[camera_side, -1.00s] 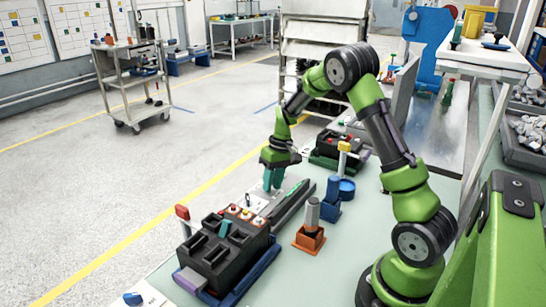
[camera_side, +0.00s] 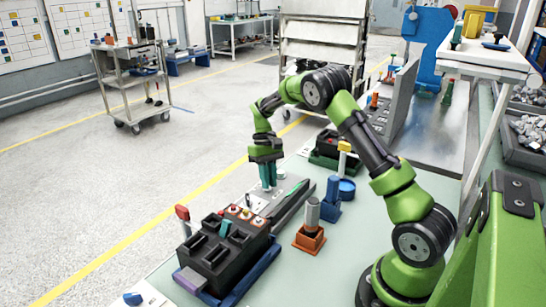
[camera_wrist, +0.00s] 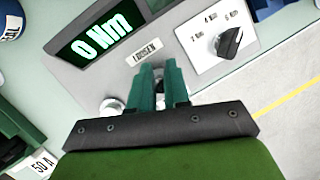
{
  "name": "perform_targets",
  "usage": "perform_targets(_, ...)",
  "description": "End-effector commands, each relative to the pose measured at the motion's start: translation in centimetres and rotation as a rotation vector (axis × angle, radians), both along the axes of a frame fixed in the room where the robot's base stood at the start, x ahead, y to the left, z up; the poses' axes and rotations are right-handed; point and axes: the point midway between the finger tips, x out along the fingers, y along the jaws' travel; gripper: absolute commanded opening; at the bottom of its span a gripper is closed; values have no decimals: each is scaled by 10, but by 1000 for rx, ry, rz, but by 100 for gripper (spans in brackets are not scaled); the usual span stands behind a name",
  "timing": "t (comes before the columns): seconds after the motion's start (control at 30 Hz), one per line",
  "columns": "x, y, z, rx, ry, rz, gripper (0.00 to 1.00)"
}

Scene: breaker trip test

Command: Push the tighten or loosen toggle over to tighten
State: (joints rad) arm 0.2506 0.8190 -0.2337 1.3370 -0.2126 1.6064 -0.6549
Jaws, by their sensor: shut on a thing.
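A grey tester panel (camera_side: 284,201) lies on the bench; the wrist view shows its face (camera_wrist: 176,55) with a lit display (camera_wrist: 103,38) reading 0 Nm and a label (camera_wrist: 145,53) reading LOOSEN. I cannot tell which way the toggle leans.
A black dial (camera_wrist: 230,43) with Nm marks sits beside the fingers. A black breaker block (camera_side: 222,260) stands in front of the panel. An orange-based post (camera_side: 310,236) and a blue block (camera_side: 331,200) stand to its right.

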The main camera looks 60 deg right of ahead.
Motion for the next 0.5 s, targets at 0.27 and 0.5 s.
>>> perform_targets(0.27, 9, -4, -1, -8, 204, -1, 0)
perform_targets(0.5, 13, -4, -1, -7, 309, -2, 0)
